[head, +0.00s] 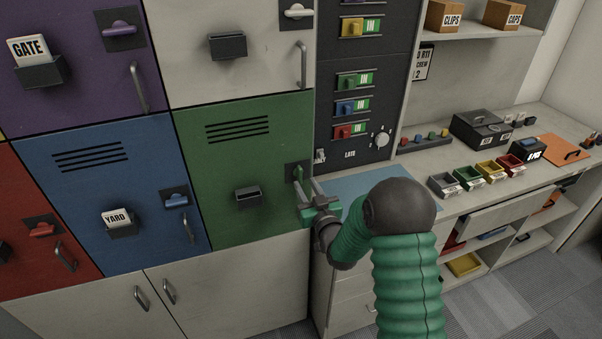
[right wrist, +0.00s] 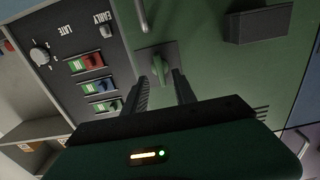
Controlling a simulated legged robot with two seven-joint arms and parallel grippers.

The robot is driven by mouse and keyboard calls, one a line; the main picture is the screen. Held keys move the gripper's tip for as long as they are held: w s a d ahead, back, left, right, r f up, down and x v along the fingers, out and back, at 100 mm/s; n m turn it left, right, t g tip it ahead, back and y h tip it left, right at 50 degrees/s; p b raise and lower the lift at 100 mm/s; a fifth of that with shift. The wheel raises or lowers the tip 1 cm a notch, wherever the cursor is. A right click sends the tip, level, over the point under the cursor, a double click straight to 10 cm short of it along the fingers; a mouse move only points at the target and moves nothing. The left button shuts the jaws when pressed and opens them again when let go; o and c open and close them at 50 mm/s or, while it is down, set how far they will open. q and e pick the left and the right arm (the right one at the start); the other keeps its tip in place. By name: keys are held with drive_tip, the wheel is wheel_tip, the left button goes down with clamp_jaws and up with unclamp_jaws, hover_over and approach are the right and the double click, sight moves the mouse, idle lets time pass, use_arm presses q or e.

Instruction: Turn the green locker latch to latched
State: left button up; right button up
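The green locker (head: 225,200) is shut, in the middle of the head view. Its green latch (head: 298,174) sits on a dark plate near the door's right edge; its handle looks roughly upright, unlike the level blue latch (head: 176,200) beside it. My right gripper (head: 310,190) is at the latch, partly covering that corner of the door. In the right wrist view, the green latch (right wrist: 162,68) shows between the two fingertips of the right gripper (right wrist: 161,85), with gaps visible, so the fingers look open around it. Contact cannot be told. My left gripper is not in view.
The green locker's bar handle (right wrist: 143,14) is close to the fingers. A dark panel (head: 350,110) with coloured switches and a knob (head: 382,139) stands to the right. The counter beyond holds small bins (head: 467,176) and a black box (head: 480,128).

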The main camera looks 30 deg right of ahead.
sight(301, 176)
drive_tip(key=x, duration=0.4)
drive_tip(key=shift+r+p, duration=0.2)
drive_tip(key=shift+p, duration=0.2)
drive_tip(key=shift+w+f, duration=0.1)
drive_tip(key=shift+w, duration=0.2)
drive_tip(key=shift+d, duration=0.1)
drive_tip(key=shift+c, duration=0.3)
clamp_jaws()
